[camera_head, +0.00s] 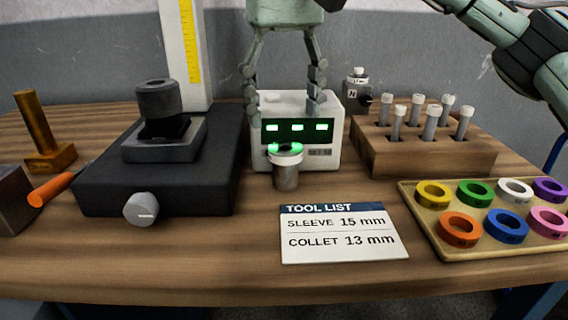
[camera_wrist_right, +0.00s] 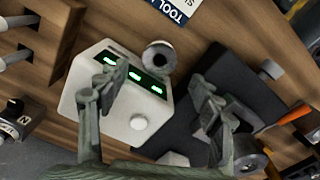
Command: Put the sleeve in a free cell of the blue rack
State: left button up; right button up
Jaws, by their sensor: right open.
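A short grey metal cylinder with an open, pale-rimmed top, which looks like the sleeve (camera_head: 286,176), stands upright on the table in front of a white box with a green display. In the right wrist view the sleeve (camera_wrist_right: 158,57) shows from above with its round hole. My right gripper (camera_head: 283,108) hangs above the white box, behind the sleeve, with its fingers spread and nothing between them. It also shows in the right wrist view (camera_wrist_right: 155,85), apart from the sleeve. No blue rack can be made out. My left gripper is out of view.
The white box (camera_head: 327,128) stands just behind the sleeve. A black gauge stand (camera_head: 205,180) is at left, a wooden block (camera_head: 385,158) with several pegs at right. A tray (camera_head: 430,222) of coloured rings and a tool-list card (camera_head: 340,250) lie in front.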

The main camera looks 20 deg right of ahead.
aim_at(286, 150)
notch_tip(286, 150, down, 3)
jog(key=shift+f, duration=0.2)
notch_tip(286, 150, down, 4)
jog(key=shift+d+f+p, duration=0.1)
jog(key=shift+f+p, duration=0.05)
jog(key=shift+p, duration=0.25)
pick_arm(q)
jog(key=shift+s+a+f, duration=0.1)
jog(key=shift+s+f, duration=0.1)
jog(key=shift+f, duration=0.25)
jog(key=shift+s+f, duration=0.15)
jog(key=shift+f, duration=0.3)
pick_arm(e)
jog(key=shift+c, duration=0.3)
jog(key=c, duration=1.4)
grip_shut()
